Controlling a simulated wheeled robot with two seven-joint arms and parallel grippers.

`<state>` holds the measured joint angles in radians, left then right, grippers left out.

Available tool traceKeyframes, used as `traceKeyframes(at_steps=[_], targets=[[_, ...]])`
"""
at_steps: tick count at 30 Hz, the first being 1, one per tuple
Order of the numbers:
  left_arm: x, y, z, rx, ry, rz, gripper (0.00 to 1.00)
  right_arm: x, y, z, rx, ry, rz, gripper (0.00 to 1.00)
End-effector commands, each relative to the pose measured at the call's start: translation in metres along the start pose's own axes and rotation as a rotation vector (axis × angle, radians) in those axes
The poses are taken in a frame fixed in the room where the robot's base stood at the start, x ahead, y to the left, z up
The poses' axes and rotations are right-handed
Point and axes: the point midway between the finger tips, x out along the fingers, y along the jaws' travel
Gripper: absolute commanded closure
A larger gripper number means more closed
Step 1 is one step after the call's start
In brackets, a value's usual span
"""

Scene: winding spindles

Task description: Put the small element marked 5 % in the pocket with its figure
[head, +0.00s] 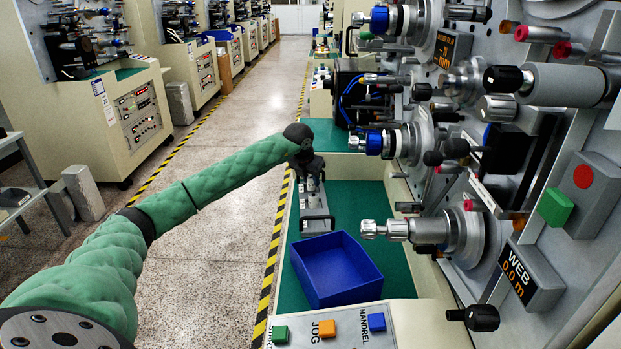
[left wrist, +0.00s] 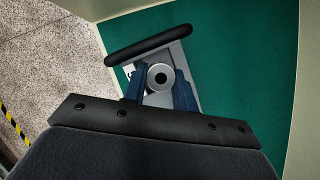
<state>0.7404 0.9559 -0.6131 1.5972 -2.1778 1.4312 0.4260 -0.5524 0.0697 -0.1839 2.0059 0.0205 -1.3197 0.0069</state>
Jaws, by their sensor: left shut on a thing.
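My left gripper (head: 311,172) points down over a narrow grey holder (head: 317,224) on the green bench top. In the left wrist view, its two dark blue fingers (left wrist: 159,92) are shut on a small round grey element (left wrist: 161,70) with a dark centre hole. The grey holder (left wrist: 187,72) shows below and beside the element, with a black bar handle (left wrist: 148,45) across one end. I cannot tell whether the element touches the holder. No 5 % mark or pocket figure can be read. My right gripper is not in view.
An open blue bin (head: 335,267) stands in front of the holder. Winding spindles and knobs (head: 412,232) jut from the machine panel on the right. A front panel carries JOG and MANDREL buttons (head: 328,329). Green bench top (head: 358,204) is clear right of the holder.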

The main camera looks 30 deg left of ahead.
Motion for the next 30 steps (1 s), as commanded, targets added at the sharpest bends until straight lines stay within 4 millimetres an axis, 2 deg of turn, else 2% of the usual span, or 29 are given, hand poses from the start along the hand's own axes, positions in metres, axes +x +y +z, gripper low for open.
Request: traceKeyframes(at_steps=[6, 21, 22, 25, 30], targets=[[0.007, 0.0, -0.003, 0.0, -0.002, 0.0, 0.94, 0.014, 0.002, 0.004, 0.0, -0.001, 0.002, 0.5], [0.009, 0.0, -0.004, 0.0, -0.001, 0.0, 0.94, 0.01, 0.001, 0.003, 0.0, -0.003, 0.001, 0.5], [0.009, 0.0, -0.004, 0.0, -0.001, 0.0, 0.7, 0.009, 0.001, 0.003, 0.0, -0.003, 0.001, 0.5], [0.009, 0.0, -0.004, 0.0, -0.001, 0.0, 0.51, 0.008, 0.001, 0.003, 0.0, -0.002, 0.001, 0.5], [0.009, 0.0, -0.004, 0.0, -0.001, 0.0, 0.5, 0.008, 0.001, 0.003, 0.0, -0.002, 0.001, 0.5]])
